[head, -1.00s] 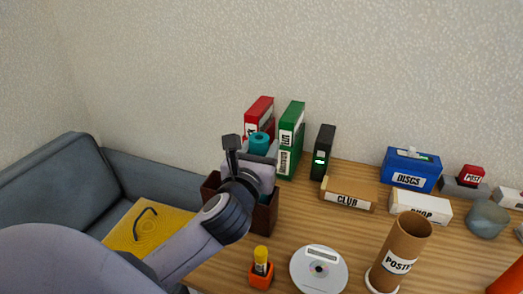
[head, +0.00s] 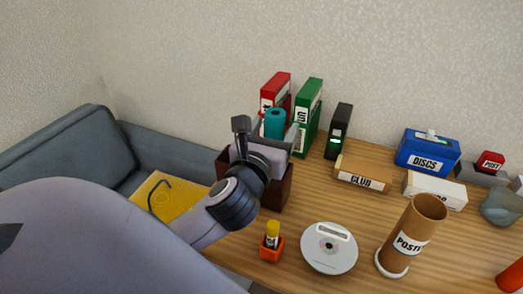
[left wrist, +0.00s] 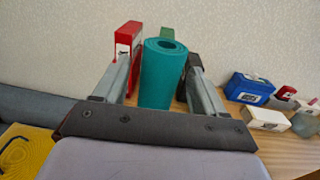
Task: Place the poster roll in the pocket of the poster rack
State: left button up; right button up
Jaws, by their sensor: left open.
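A teal poster roll (head: 274,124) stands upright at the dark brown box (head: 275,196) on the left of the table; its lower part is hidden by my gripper. My left gripper (head: 268,132) is open, with a finger on either side of the roll. In the left wrist view the roll (left wrist: 162,78) stands between the two fingers (left wrist: 161,70), close to the right one; I cannot tell whether they touch. A brown open-topped tube labelled "POSTE" (head: 405,225), likely the rack pocket, stands on a white base at the front right. My right gripper is not in view.
Red (head: 276,88) and green (head: 309,110) binders and a black box (head: 339,132) stand behind. A disc (head: 329,247) and an orange holder (head: 271,250) lie in front. A "CLUB" box (head: 362,170) and a blue "DISCS" box (head: 427,150) stand to the right.

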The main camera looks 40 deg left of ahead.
pick_arm(q)
jog(key=p+v, duration=0.1)
jog(key=v, duration=0.8)
jog(key=shift+s, duration=0.1)
dwell(0.3)
